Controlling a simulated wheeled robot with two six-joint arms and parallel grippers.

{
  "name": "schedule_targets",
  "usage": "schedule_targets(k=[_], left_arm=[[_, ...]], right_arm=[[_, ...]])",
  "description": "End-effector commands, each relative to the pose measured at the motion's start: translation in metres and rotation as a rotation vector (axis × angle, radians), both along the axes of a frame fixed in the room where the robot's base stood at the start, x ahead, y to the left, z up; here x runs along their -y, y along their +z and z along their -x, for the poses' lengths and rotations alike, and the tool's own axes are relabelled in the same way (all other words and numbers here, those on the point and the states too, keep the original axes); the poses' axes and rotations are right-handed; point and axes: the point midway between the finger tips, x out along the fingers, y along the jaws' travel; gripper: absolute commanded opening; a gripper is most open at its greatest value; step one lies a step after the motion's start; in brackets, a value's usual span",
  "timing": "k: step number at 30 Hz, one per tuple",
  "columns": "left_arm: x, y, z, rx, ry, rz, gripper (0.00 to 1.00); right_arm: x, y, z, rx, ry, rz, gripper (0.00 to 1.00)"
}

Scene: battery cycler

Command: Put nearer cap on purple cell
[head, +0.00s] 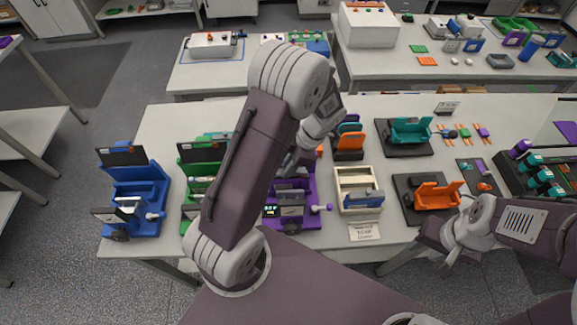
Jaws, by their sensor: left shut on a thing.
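I cannot tell whether the held thing touches the purple unit. I cannot make out which piece is the nearer cap. My right gripper (447,260) hangs empty-looking at the bench's front right edge; its jaw opening is unclear.
A blue unit (151,196) and a green unit (190,165) stand to the left. A cream tray (342,207) is right of the purple unit. An orange holder (431,197) and a teal holder (407,130) sit on dark mats. Bench is clear at far left.

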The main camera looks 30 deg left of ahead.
Motion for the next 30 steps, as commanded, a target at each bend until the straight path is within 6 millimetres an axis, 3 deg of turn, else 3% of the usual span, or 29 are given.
schedule_targets(k=[24, 25, 27, 30], left_arm=[[0.0000, -0.0076, -0.0001, 0.000, 0.000, 0.000, 0.00], [-0.0001, -0.0077, -0.0001, 0.000, 0.000, 0.000, 0.28], [-0.0001, -0.0077, -0.0001, 0.000, 0.000, 0.000, 0.45], [-0.0001, -0.0077, -0.0001, 0.000, 0.000, 0.000, 0.45]], right_arm=[[0.0000, -0.0103, 0.0000, 0.000, 0.000, 0.000, 0.36], [0.0000, -0.0103, 0.0000, 0.000, 0.000, 0.000, 0.36], [0.0000, -0.0103, 0.0000, 0.000, 0.000, 0.000, 0.36], [0.0000, -0.0103, 0.0000, 0.000, 0.000, 0.000, 0.36]])
